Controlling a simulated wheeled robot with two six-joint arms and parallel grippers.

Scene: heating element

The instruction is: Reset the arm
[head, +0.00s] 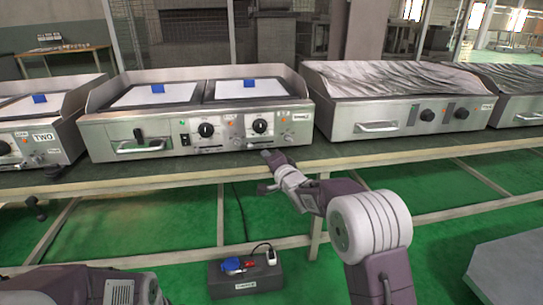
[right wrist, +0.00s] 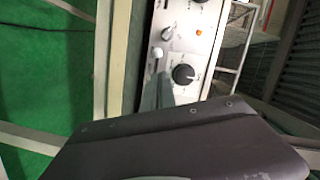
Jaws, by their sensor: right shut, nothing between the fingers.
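My right gripper (head: 268,156) is shut and empty, just in front of the griddle's lower front edge, below the right knob (head: 260,126). Whether it touches the panel I cannot tell. In the right wrist view a fingertip (right wrist: 164,92) shows before the panel, close to a black knob (right wrist: 184,74) and an orange light (right wrist: 198,32). Part of my left arm shows at the bottom left; its gripper is out of view.
Another griddle marked TWO (head: 42,138) stands at the left, and a griddle with a wrinkled dark top (head: 395,85) at the right. The bench edge (head: 420,154) runs below them. A dark box (head: 243,281) with blue and red connectors sits on the green floor.

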